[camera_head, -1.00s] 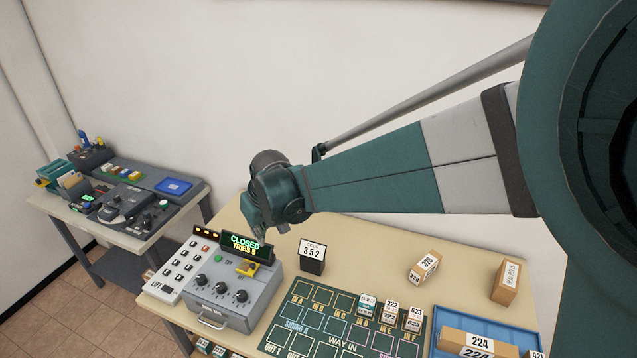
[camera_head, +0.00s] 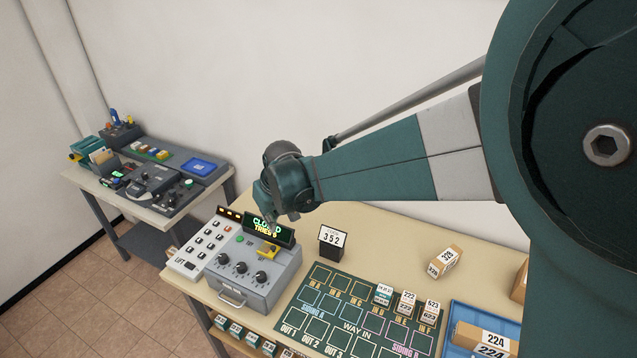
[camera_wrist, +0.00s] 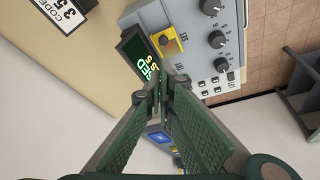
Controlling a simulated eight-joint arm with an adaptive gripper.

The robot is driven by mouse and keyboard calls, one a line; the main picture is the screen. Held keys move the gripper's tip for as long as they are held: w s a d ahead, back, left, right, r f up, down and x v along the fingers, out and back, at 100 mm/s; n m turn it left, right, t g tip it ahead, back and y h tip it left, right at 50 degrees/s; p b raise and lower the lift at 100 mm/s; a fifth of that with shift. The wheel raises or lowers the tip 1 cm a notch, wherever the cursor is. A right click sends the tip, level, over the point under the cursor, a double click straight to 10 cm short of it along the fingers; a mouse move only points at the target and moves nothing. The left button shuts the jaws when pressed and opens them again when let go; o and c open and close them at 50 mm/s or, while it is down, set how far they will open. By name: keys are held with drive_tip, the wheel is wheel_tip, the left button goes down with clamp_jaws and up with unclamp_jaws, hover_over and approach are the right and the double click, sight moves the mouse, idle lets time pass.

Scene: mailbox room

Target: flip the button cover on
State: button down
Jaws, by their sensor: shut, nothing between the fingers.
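The grey control box (camera_head: 252,274) stands on the table below my gripper, with a lit display (camera_head: 269,230) along its back edge. A yellow piece (camera_head: 268,251), which looks like the button cover, sits on its top just in front of the display. In the wrist view the yellow cover (camera_wrist: 167,42) has a small round knob-like part. I cannot tell its hinge position. My gripper (camera_wrist: 163,86) is shut and empty. Its fingertips (camera_head: 270,219) overlap the display's upper part in the head view, apart from the cover.
Three dark knobs (camera_head: 241,268) and a green button (camera_head: 240,238) are on the box. A white LIFT keypad (camera_head: 203,249) adjoins it at left. A black stand reading 352 (camera_head: 332,242) and a green track board (camera_head: 345,310) lie to the right.

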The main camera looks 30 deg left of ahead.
hover_over(271, 245)
drive_tip(key=shift+f, duration=4.35)
drive_tip(key=shift+d+b, duration=0.85)
drive_tip(key=shift+d, duration=1.8)
drive_tip(key=shift+d+r, duration=0.1)
drive_tip(key=p+v, duration=0.3)
drive_tip(key=v, duration=0.6)
drive_tip(key=shift+r+p, duration=0.3)
drive_tip(key=shift+p, duration=0.05)
